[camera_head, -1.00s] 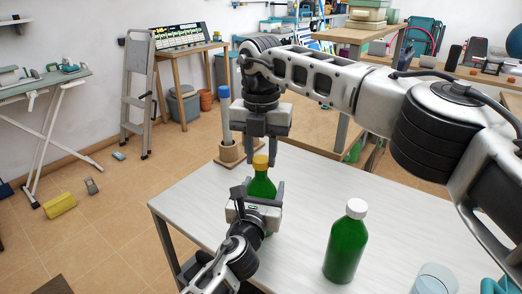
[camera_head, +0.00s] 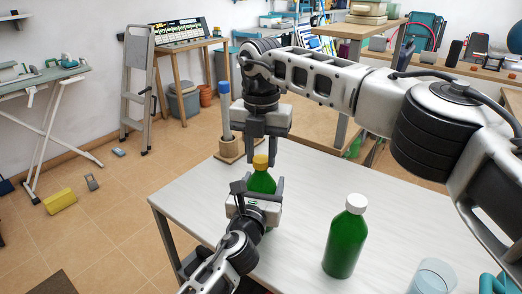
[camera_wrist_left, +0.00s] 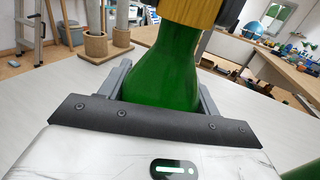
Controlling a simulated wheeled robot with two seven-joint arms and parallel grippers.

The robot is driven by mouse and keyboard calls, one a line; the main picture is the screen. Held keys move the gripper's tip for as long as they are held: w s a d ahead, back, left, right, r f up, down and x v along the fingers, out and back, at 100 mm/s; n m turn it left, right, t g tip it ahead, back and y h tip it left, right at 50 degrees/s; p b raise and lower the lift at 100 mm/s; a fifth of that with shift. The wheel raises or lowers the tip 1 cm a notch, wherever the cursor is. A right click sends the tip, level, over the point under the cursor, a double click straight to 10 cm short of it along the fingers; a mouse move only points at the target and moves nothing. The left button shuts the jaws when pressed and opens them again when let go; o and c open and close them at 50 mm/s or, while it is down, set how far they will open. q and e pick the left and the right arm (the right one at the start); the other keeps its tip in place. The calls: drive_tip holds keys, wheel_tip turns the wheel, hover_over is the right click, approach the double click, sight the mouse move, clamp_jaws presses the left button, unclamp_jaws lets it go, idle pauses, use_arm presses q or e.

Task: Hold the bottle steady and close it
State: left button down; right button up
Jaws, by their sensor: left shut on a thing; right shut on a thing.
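The green bottle (camera_head: 262,183) stands upright at the left part of the white table (camera_head: 300,200). Its yellow cap (camera_head: 261,161) sits at its mouth; whether it is tight I cannot tell. My left gripper (camera_head: 262,192) is shut around the bottle's body. In the left wrist view, the bottle (camera_wrist_left: 165,70) is between its fingers and the cap (camera_wrist_left: 190,10) is at the top edge. My right gripper (camera_head: 261,157) comes down from above and is shut on the cap. A dark fingertip of it shows beside the cap in the left wrist view.
A second green bottle with a white cap (camera_head: 345,235) stands on the table to the right. A clear glass (camera_head: 433,276) and a teal object (camera_head: 494,283) are at the front right. A wooden holder with a blue-topped post (camera_head: 228,149) is at the table's far left corner.

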drive_tip(key=m, duration=0.6)
drive_tip(key=shift+m, duration=0.3)
drive_tip(key=m, duration=0.4)
drive_tip(key=shift+m, duration=0.4)
drive_tip(key=m, duration=1)
drive_tip(key=shift+m, duration=0.4)
drive_tip(key=o, duration=0.9)
drive_tip(key=shift+o, duration=0.2)
